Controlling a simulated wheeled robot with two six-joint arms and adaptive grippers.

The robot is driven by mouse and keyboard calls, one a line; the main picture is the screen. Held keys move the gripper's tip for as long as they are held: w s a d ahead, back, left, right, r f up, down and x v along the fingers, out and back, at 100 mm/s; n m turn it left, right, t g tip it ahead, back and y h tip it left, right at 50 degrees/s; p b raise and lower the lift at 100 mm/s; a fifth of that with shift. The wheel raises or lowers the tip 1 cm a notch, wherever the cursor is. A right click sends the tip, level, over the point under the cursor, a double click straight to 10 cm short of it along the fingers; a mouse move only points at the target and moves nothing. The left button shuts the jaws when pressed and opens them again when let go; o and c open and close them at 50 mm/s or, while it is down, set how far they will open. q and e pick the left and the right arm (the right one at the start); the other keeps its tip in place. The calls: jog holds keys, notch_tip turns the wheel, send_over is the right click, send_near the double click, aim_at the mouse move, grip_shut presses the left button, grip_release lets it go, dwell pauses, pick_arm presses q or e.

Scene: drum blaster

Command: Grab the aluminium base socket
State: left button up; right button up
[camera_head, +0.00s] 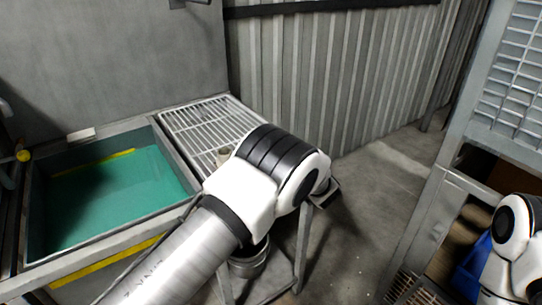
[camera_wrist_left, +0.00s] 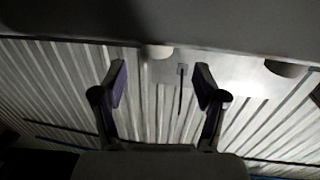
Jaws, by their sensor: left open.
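I cannot clearly identify the aluminium base socket.
A blasting basin with a green floor (camera_head: 120,190) lies left of the rack. A corrugated metal wall (camera_head: 320,75) stands behind. A metal shelf frame (camera_head: 450,185) with a blue object (camera_head: 472,265) is at the right. Open concrete floor (camera_head: 365,225) lies between.

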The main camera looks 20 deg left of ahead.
pick_arm(q)
jog(key=shift+w+a+b, duration=0.1)
jog(key=shift+b, duration=0.25)
jog(key=b+x, duration=0.1)
jog(key=x, duration=0.2)
jog(key=b+x, duration=0.1)
jog(key=shift+w+a+f+b, duration=0.1)
jog(key=shift+w+f+b, duration=0.25)
jog(key=shift+f, duration=0.05)
jog(key=shift+w+a+r, duration=0.1)
jog(key=shift+w+a, duration=0.05)
jog(key=shift+w, duration=0.1)
jog(key=shift+s+r, duration=0.2)
jog(key=shift+r, duration=0.1)
jog(key=shift+f, duration=0.1)
grip_shut()
